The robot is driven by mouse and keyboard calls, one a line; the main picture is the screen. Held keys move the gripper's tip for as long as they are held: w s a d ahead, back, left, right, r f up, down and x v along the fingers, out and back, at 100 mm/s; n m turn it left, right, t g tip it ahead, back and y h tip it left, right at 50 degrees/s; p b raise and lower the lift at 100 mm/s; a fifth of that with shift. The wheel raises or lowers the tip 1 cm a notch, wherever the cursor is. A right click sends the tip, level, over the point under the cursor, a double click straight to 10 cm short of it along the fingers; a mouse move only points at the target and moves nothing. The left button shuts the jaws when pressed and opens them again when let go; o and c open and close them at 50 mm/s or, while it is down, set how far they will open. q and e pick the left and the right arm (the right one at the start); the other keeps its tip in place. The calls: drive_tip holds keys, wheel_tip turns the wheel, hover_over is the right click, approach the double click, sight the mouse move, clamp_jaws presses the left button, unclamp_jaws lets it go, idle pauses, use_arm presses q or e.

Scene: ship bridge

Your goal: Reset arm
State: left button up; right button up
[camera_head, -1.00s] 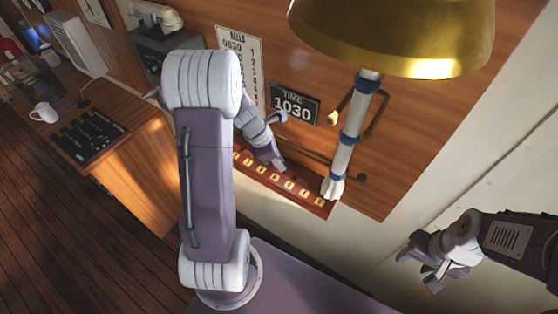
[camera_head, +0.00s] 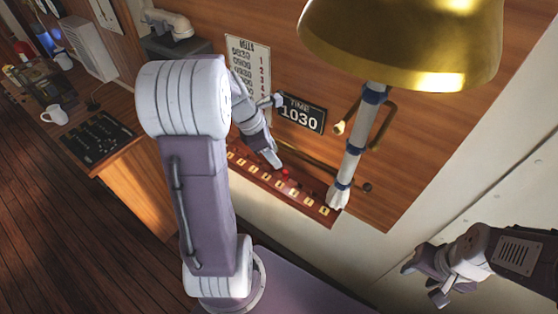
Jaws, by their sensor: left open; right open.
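My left arm rises from my base in the middle of the view and bends over toward the wooden wall. My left gripper (camera_head: 272,158) is in front of the wall, close to a narrow wooden rail with several numbered pale tags (camera_head: 285,188). I cannot tell whether it touches the rail. A small red piece (camera_head: 285,172) is on the rail just right of its fingertips. My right gripper (camera_head: 424,278) is at the lower right, in front of the pale wall, open and empty.
A large brass bell (camera_head: 405,40) with a white and blue rope (camera_head: 354,150) hangs at the upper right. A time sign (camera_head: 300,114) reading 1030 and a bells chart (camera_head: 248,75) are on the wall. A desk with a black panel (camera_head: 98,138) and a white mug (camera_head: 55,115) stands at left.

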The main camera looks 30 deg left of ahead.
use_arm(q)
drive_tip(key=shift+w+a+r, duration=0.1)
idle(0.5)
drive_tip(key=s+d+f+m+b, duration=0.1)
drive_tip(key=s+d+f+m, duration=0.1)
drive_tip(key=f+m, duration=0.1)
drive_tip(key=s+d+f+m+g+y+b, duration=0.1)
drive_tip(key=s+d+f+m+b, duration=0.1)
drive_tip(key=m, duration=0.4)
drive_tip(key=s+d+f+m+y+b, duration=0.1)
drive_tip(key=d+f+m+b, duration=0.1)
drive_tip(key=d+f+m, duration=0.1)
drive_tip(key=shift+s+f+m+g, duration=0.4)
drive_tip(key=shift+f+m, duration=0.3)
drive_tip(key=shift+m, duration=0.1)
drive_tip(key=s+d+f+m+y+b, duration=0.1)
drive_tip(key=s+d+f+m+b, duration=0.1)
drive_tip(key=m, duration=1)
wheel_tip(320, 180, down, 2)
drive_tip(key=s+d, duration=0.1)
drive_tip(key=s, duration=0.1)
drive_tip(key=shift+s+d, duration=0.2)
drive_tip(key=shift+s, duration=0.1)
drive_tip(key=shift+f, duration=0.1)
